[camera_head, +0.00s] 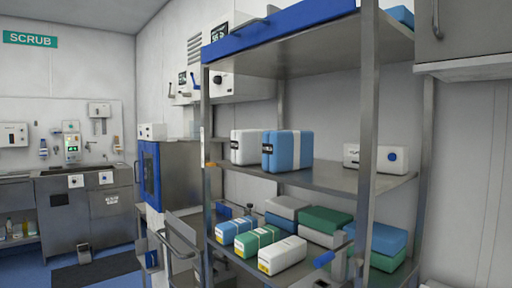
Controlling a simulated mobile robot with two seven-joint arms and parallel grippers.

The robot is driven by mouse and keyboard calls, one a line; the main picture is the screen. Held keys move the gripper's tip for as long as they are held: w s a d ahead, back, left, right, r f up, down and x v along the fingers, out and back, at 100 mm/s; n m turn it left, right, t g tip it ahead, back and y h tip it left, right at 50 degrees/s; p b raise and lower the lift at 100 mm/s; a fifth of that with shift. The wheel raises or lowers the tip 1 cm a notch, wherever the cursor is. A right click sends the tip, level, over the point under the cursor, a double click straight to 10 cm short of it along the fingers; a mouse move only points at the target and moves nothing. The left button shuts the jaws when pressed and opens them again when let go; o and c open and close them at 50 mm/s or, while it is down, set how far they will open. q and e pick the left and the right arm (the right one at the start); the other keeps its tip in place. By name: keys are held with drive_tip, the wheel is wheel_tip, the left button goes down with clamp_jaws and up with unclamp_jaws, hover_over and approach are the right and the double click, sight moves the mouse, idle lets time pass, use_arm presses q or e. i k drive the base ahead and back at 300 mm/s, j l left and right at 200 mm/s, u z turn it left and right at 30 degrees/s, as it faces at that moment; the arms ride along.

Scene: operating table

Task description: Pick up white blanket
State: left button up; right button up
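No item in view is clearly a loose blanket; several folded or wrapped packs lie on a metal shelf rack. A white pack (282,256) with a yellow mark on its end lies at the front of the lower shelf. Beside it lie a green and white pack (256,241) and a blue and white pack (235,230). Another white pack (245,147) stands on the middle shelf (325,177), left of a blue and white pack (287,151). Which white pack is the blanket I cannot tell. Neither of my grippers is in view.
Grey, green and blue folded stacks (327,219) lie behind on the lower shelf. A metal rack post (367,110) stands in front on the right. A white box (375,158) is on the middle shelf. Metal rails (180,238) stand at lower left; floor (100,272) is open farther left.

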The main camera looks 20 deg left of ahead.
sight(246, 145)
drive_tip(key=i+j, duration=0.15)
drive_tip(key=j, duration=0.2)
drive_tip(key=i+j+z, duration=0.1)
drive_tip(key=j, duration=0.3)
drive_tip(key=i+j, duration=0.15)
drive_tip(key=j, duration=0.2)
drive_tip(key=i+j, duration=0.1)
drive_tip(key=j, duration=0.3)
drive_tip(key=z, duration=0.05)
